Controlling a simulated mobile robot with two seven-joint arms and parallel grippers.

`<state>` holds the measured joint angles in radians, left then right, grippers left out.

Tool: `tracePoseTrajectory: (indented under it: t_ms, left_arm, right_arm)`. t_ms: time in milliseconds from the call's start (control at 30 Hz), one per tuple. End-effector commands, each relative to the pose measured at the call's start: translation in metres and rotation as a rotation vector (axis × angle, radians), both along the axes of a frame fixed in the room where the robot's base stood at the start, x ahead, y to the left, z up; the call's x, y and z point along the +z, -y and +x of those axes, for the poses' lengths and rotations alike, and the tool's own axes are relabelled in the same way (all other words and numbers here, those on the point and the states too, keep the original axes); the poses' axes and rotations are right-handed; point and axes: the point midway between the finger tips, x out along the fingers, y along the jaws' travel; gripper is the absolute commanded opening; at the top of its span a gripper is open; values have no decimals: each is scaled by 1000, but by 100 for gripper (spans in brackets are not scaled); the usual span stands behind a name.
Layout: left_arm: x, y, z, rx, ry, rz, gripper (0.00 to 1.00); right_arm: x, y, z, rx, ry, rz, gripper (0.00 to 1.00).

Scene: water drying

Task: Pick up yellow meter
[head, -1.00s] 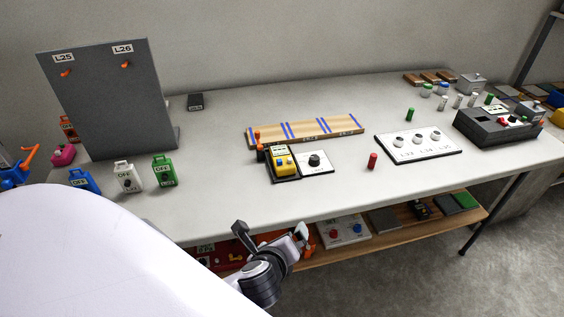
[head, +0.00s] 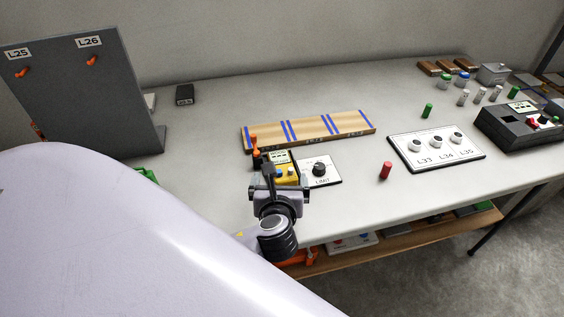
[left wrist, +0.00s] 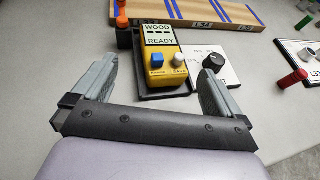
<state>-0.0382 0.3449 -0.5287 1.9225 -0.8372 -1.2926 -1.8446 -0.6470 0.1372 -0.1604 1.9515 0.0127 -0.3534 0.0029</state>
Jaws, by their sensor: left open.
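The yellow meter (head: 285,172) lies in a dark tray on the table, partly hidden behind my left gripper in the head view. In the left wrist view the yellow meter (left wrist: 164,62) shows a screen reading WOOD and READY, a blue button and a white button. My left gripper (head: 277,185) is at the table's front part, just in front of the meter. In the left wrist view its two fingers (left wrist: 155,92) are spread wide, with the meter ahead between their lines and nothing held. My right gripper is not in view.
A white LIMIT plate with a black knob (head: 320,170) sits right beside the meter. An orange-and-black item (head: 255,150) stands at its left. A wooden board with blue stripes (head: 308,131) lies behind.

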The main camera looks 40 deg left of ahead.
Motion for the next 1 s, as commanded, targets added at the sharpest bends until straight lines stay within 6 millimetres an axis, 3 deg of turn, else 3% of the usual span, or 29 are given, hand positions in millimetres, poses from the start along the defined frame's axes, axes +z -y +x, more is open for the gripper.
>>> tracePoseTrajectory:
  t_ms: [433,767,1000]
  left_arm:
    - [-19,-26,47,0,1,-1,100]
    - [-22,-30,53,0,0,-2,100]
    - [-22,-29,52,-1,0,-2,27]
  right_arm:
    - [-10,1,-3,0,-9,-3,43]
    - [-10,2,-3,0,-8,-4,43]
    - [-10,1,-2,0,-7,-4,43]
